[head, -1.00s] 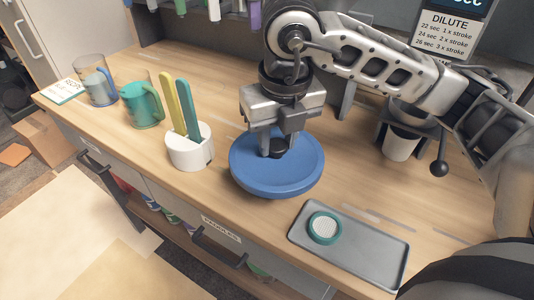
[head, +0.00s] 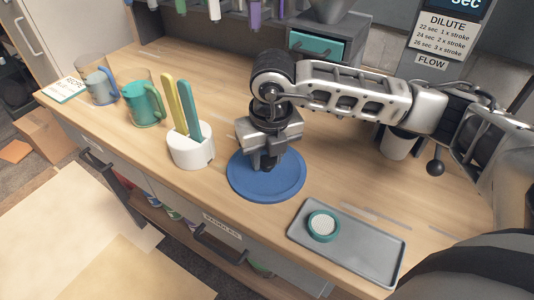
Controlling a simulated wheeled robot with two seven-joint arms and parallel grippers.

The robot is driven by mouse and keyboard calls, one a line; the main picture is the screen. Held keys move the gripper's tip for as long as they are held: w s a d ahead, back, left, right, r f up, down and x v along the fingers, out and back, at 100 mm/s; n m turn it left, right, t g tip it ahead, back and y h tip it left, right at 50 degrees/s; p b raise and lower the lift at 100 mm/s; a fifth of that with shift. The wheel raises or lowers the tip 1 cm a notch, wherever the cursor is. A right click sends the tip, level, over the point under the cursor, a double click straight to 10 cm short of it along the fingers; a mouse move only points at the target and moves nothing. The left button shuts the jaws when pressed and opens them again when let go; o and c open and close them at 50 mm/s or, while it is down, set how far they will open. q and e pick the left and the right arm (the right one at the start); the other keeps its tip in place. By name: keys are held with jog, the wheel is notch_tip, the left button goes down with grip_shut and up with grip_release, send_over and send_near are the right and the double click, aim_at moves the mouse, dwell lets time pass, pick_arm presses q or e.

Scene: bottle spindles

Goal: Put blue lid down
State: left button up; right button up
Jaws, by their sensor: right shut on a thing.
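The blue lid (head: 266,187) is a round disc at the middle of the wooden counter, left of the grey tray. It appears flat and low, at or very near the counter surface; I cannot tell whether it touches. My right gripper (head: 264,163) is above it, pointing down, shut on the dark knob at its centre. The fingers mostly hide the knob. My left gripper is not in view.
A grey tray (head: 372,256) with a green-rimmed round piece (head: 323,225) lies to the right. A white holder (head: 190,151) with yellow and teal sticks stands to the left. Mugs, a blue one (head: 101,87) and a green one (head: 143,104), stand farther left.

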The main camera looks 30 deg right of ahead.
aim_at(270, 166)
jog(key=o, duration=0.6)
jog(key=shift+f, duration=0.2)
jog(key=shift+c, duration=0.2)
jog(key=o, duration=0.4)
jog(key=shift+r, duration=0.1)
jog(key=shift+r, duration=0.5)
jog(key=r, duration=0.3)
jog(key=s+r, duration=0.1)
jog(key=r, duration=0.3)
jog(key=r+b, duration=0.1)
jog(key=r, duration=0.3)
jog(key=shift+s+r, duration=0.15)
jog(key=shift+s, duration=0.1)
